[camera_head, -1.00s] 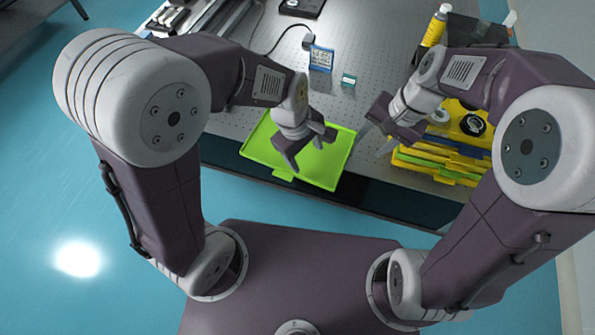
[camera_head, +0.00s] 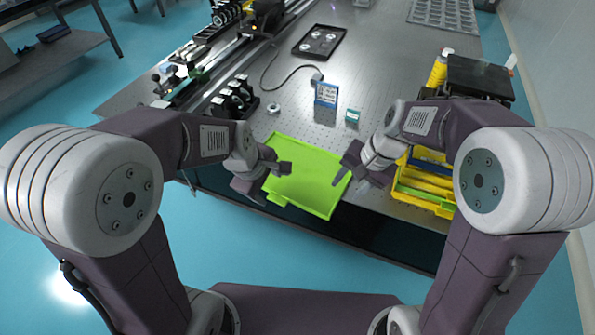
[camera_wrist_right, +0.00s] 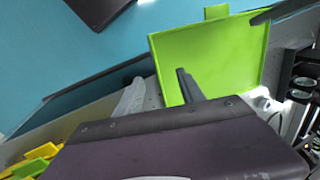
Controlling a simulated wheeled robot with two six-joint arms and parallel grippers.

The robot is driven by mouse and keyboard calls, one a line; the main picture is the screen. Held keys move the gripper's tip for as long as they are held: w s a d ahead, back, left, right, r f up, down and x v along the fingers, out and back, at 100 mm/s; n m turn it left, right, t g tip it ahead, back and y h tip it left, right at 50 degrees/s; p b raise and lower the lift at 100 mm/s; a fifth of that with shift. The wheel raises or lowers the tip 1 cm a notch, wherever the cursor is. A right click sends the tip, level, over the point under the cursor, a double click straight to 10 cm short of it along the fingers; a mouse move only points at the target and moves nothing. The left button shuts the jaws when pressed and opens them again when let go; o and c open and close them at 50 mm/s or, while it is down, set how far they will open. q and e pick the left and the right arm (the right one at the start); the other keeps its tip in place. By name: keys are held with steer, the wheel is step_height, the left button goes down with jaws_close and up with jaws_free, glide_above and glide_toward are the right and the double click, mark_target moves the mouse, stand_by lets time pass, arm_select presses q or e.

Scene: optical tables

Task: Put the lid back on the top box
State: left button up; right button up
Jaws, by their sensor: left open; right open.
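The bright green lid (camera_head: 312,182) lies flat at the table's front edge, and it also shows in the right wrist view (camera_wrist_right: 212,52). My left gripper (camera_head: 274,186) is open at the lid's left side, its fingers overlapping that edge in the head view. My right gripper (camera_head: 348,184) is open by the lid's right edge; its two fingers (camera_wrist_right: 160,92) point toward the lid in the wrist view. I cannot tell whether either touches it. The yellow boxes (camera_head: 428,192) stand at the right, partly hidden by my right arm; yellow and green edges show in the wrist view (camera_wrist_right: 42,155).
A blue-white card (camera_head: 326,94) and a small teal block (camera_head: 352,116) stand behind the lid. Black optics mounts (camera_head: 233,98) are at back left, a black tray (camera_head: 320,42) farther back. A yellow bottle (camera_head: 437,70) stands behind the boxes.

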mark_target(277, 195)
arm_select(q)
steer(key=x, duration=0.6)
steer(key=shift+w+d+f, duration=0.1)
steer(key=shift+w+f, duration=0.05)
steer(key=shift+f, duration=0.25)
arm_select(e)
steer(key=x, duration=0.6)
steer(key=shift+w+f, duration=0.1)
steer(key=shift+f, duration=0.25)
arm_select(q)
steer(key=c, duration=0.8)
arm_select(e)
steer(key=c, duration=0.9)
arm_select(q)
jaws_close()
arm_select(e)
jaws_close()
arm_select(q)
steer(key=shift+r, duration=0.1)
arm_select(e)
steer(key=shift+s, duration=0.2)
arm_select(q)
steer(key=shift+d, duration=0.15)
arm_select(e)
steer(key=shift+s+a, duration=0.15)
